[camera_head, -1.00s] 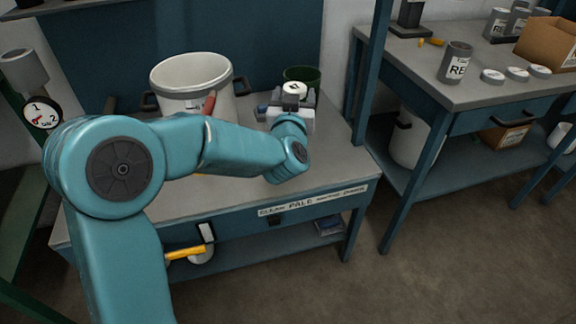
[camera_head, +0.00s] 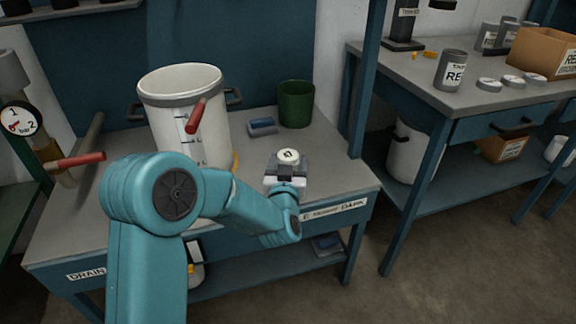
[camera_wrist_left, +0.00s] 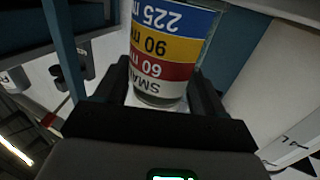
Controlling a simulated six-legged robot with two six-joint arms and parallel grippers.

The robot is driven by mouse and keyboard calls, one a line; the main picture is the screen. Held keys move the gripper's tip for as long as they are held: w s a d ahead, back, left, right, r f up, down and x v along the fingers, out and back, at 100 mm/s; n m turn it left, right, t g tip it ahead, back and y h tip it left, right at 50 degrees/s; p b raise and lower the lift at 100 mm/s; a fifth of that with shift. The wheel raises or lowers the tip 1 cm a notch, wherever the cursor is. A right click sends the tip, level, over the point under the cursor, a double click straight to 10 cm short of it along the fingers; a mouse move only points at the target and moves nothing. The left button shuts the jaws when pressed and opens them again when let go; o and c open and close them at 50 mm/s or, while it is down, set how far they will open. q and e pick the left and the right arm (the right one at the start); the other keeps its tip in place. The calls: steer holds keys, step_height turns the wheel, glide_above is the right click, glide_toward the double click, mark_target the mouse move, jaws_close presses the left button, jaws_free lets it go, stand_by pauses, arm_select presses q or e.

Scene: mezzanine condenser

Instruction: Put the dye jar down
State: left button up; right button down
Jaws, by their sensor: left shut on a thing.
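The dye jar (camera_head: 288,156) shows its pale round lid in the head view, over the front right part of the bench top (camera_head: 325,165). In the left wrist view the jar (camera_wrist_left: 168,45) has blue, yellow and red label bands with printed numbers. My left gripper (camera_head: 286,171) is shut on it, with one dark finger on each side in the wrist view. I cannot tell whether the jar's base touches the bench. My right gripper is not in view.
A large white pail (camera_head: 180,100) with a red-handled tool stands left of the jar. A green cup (camera_head: 296,103) and a blue block (camera_head: 262,127) stand behind it. Bare bench top lies right of the jar. A second bench (camera_head: 470,95) with cans stands at right.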

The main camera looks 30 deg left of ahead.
arm_select(q)
steer(key=shift+r, duration=0.1)
steer(key=o, duration=1.4)
steer(key=shift+c, duration=0.2)
